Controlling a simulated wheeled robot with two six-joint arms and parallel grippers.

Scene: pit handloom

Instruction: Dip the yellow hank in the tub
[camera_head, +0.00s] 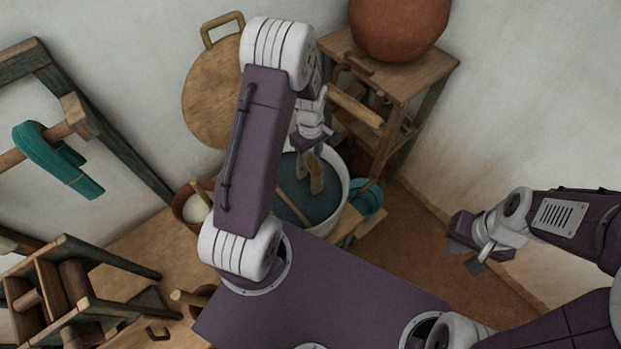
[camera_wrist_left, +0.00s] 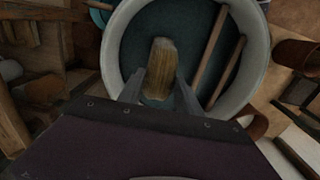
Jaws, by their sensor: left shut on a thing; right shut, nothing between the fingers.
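The yellow hank (camera_head: 316,182) looks dull yellow-brown and hangs from my left gripper (camera_head: 312,148) over the white-rimmed tub (camera_head: 343,172). My left gripper is shut on it. In the left wrist view, the hank (camera_wrist_left: 160,62) sits between the two fingers (camera_wrist_left: 160,92), with the dark blue liquid (camera_wrist_left: 140,42) of the tub (camera_wrist_left: 259,55) behind it. I cannot tell whether its lower end touches the liquid. My left arm hides part of the tub in the head view. My right gripper (camera_head: 466,256) is shut and empty, away at the right.
Two wooden sticks (camera_wrist_left: 226,70) lean in the tub. A wooden stand (camera_head: 430,80) with a clay pot (camera_head: 398,25) is behind it. A teal hank (camera_head: 60,162) hangs at left.

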